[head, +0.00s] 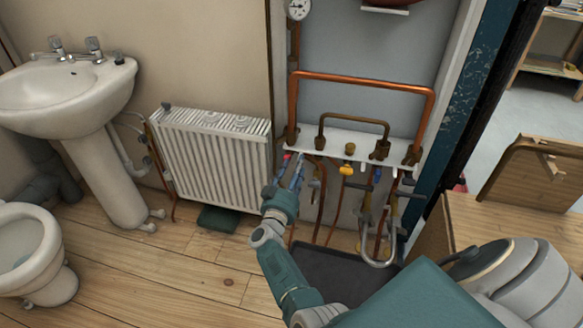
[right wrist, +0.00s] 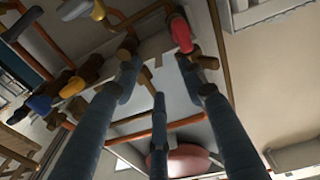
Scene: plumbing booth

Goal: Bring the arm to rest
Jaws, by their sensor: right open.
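My right arm (head: 283,268) reaches up from the bottom of the head view toward the pipework. Its gripper (head: 292,170) is just below the left end of the white pipe shelf, to the right of the radiator. In the right wrist view the gripper's dark fingers (right wrist: 163,80) are spread apart with nothing between them. A red valve handle (right wrist: 181,33) shows just beyond the fingertips; I cannot tell whether a finger touches it. My left gripper is not in view.
Copper pipes (head: 360,83) rise from the white shelf (head: 335,146), with a yellow valve handle (head: 346,170) below it. A white radiator (head: 215,155), basin (head: 70,95) and toilet (head: 35,255) stand left. A dark tray (head: 330,275) lies on the floor. Floorboards at lower left are clear.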

